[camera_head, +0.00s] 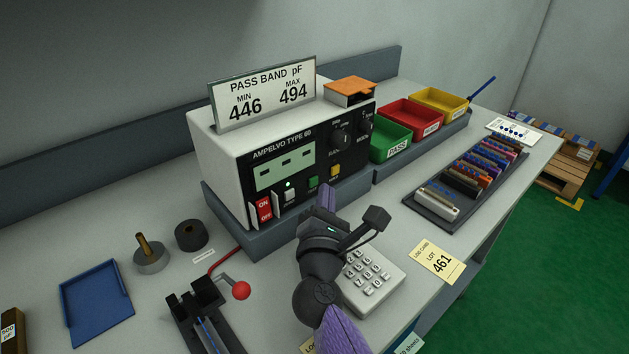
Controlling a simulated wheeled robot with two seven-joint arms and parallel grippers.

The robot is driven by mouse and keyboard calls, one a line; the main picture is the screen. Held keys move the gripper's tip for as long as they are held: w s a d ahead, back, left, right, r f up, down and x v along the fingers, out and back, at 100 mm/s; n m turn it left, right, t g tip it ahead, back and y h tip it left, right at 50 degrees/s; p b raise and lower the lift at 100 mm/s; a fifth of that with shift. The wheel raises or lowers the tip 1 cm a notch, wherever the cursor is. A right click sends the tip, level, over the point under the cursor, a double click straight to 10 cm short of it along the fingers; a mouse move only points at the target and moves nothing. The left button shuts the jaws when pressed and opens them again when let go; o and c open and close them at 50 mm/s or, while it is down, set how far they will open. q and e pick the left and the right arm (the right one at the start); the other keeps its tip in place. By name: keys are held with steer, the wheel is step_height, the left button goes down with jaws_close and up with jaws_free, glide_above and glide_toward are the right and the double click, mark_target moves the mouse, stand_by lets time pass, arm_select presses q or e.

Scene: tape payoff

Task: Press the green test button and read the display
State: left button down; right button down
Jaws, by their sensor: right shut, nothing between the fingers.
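The white and black test meter (220,165), marked AMPELVO TYPE 60, stands on a grey plinth. Its pale green display (285,168) shows only dashes. The small green test button (313,182) is low on the front panel, between a white switch and a yellow button. My right gripper (327,192) is shut and empty, its purple fingers pointing at the panel just right of and below the green button. I cannot tell whether it touches the panel. My left gripper is not in view.
A red ON/OFF switch (264,209) is at the panel's left. A PASS BAND sign (265,92) on top reads MIN 446, MAX 494. A white keypad (372,282) lies right of my wrist. A red-knobbed lever (241,290) stands left. Coloured bins (410,118) line the back.

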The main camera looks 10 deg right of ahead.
stand_by(0.7)
steer(key=shift+w, duration=0.1)
stand_by(0.4)
steer(key=shift+w+a+b, duration=0.2)
steer(key=shift+w+b, duration=0.05)
steer(key=shift+b, duration=0.05)
steer(key=shift+a, duration=0.1)
steer(key=shift+w, duration=0.15)
